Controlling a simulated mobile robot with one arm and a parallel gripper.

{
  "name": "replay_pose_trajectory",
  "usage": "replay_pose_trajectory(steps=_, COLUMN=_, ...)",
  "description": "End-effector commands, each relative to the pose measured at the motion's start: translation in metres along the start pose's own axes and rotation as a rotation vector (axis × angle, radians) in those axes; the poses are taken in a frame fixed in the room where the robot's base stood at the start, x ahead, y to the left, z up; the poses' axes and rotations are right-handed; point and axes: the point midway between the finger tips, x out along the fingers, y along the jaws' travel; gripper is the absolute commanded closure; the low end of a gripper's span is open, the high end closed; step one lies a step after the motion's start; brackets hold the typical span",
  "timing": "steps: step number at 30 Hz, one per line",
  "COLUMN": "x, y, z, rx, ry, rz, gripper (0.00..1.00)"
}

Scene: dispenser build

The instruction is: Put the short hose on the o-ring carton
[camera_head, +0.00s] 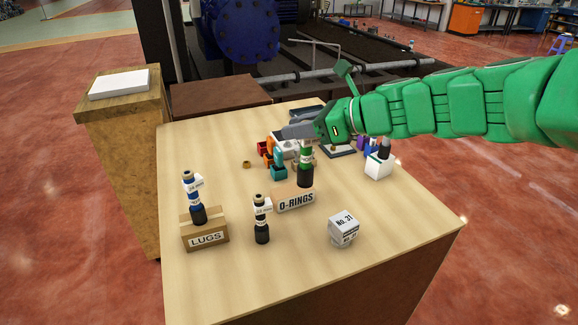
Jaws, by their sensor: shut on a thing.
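A green-banded hose-like piece (305,174) with a dark lower end stands upright at the o-ring carton (296,201), a low brown box with a white "O-RINGS" label. My gripper (299,132) is shut on the upper part of this piece, coming in from the right, and hides its top. The lower end shows at the carton's top; I cannot tell whether it rests there or hangs just above. A similar blue-banded piece (198,214) stands on the lugs carton (206,239). A dark piece with a white label (262,233) stands on the table. Their small labels are unreadable, so I cannot confirm which is the short hose.
A white "NO. 31" box (343,229) stands at front right. A white box (378,167) with a dark-topped item is farther right. Orange (265,147) and teal (279,166) bins crowd behind the carton. The table's (300,266) front is clear. A paper-topped stand (119,103) is at left.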

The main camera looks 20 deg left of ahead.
Motion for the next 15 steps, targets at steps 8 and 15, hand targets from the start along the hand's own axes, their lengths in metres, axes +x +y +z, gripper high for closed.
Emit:
replay_pose_trajectory(steps=8, x=0.027, y=-0.028, z=-0.008, rx=0.003, ry=0.000, rz=0.002, gripper=1.00)
replay_pose_trajectory(steps=15, x=0.047, y=-0.053, z=-0.012, rx=0.000, ry=-0.001, rz=0.000, gripper=1.00)
